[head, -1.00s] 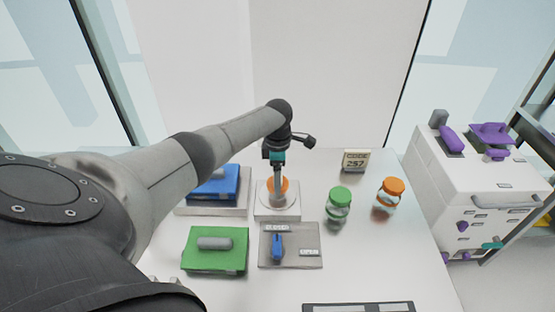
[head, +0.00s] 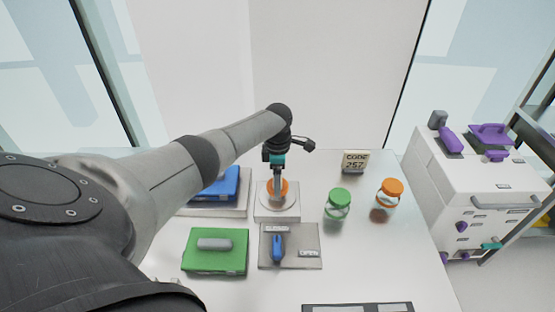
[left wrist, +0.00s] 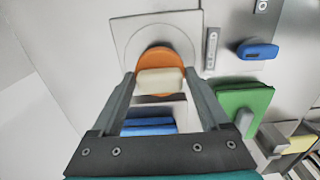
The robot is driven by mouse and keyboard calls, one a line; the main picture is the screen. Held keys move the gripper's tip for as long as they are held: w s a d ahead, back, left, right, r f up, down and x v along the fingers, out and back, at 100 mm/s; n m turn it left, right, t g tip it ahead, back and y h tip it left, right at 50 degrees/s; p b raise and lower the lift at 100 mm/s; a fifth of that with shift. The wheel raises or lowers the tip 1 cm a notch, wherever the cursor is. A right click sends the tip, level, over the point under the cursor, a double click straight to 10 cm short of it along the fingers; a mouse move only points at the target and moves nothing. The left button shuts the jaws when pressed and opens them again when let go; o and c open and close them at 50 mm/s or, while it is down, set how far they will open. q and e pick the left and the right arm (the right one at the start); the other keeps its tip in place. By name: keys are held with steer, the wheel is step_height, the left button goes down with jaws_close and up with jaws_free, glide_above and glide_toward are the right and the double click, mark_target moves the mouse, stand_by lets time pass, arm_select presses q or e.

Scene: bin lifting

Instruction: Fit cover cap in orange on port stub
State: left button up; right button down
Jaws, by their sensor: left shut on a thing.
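The orange cover cap (head: 285,188) is at the white port block (head: 277,214), over its round plate. In the left wrist view the orange cap (left wrist: 160,60) has a cream grip on top. My left gripper (head: 277,196) points down from above and is shut on this grip; both fingers flank it in the left wrist view (left wrist: 160,83). The port stub is hidden under the cap and gripper, so I cannot tell how far the cap sits on it. My right gripper is not in view.
Right of the block stand a green-lidded jar (head: 338,203), an orange-lidded jar (head: 389,192) and a code sign (head: 356,161). A blue block (head: 217,186) is left, a green block (head: 217,252) in front left. A grey plate with a blue handle (head: 278,246) lies in front.

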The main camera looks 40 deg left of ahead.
arm_select(q)
steer(key=shift+f, duration=0.15)
stand_by(0.5)
steer(key=o, duration=1.2)
steer(key=shift+r+p, duration=3.2)
steer(key=shift+p, duration=0.75)
